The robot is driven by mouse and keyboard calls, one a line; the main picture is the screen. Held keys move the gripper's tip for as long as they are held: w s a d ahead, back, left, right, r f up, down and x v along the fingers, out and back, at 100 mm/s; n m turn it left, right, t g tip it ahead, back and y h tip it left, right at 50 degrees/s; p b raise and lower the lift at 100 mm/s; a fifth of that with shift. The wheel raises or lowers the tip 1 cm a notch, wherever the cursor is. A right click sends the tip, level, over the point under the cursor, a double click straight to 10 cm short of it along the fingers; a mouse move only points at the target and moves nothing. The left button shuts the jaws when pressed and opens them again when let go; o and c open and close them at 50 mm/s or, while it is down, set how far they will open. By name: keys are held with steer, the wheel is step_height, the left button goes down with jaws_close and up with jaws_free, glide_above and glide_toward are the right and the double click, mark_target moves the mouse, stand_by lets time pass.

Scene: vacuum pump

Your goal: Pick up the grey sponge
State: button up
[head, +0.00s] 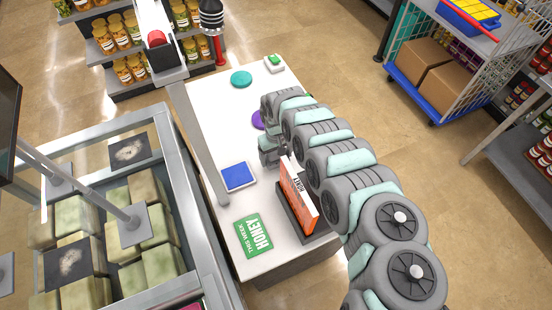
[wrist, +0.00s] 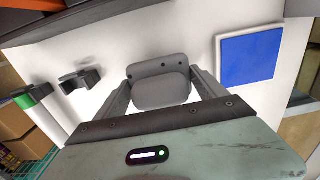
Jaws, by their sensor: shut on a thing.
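My gripper (head: 268,150) is low over the white table, beside the purple disc, and my arm hides much of that area in the head view. In the wrist view my gripper (wrist: 158,70) is shut on a smooth, rounded grey block between its fingers, which appears to be the grey sponge (wrist: 162,95). The fingers hide part of it. I cannot tell whether it touches the table. The sponge is hidden in the head view.
On the white table (head: 212,100) lie a blue square (head: 238,177), a teal disc (head: 241,78), a purple disc (head: 258,119) and a green honey sign (head: 253,234). An orange honey box (head: 297,195) stands close to my arm. A metal-framed display case (head: 190,200) borders the left.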

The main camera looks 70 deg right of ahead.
step_height(320, 180, up, 25)
steer(key=p, duration=0.3)
stand_by(0.5)
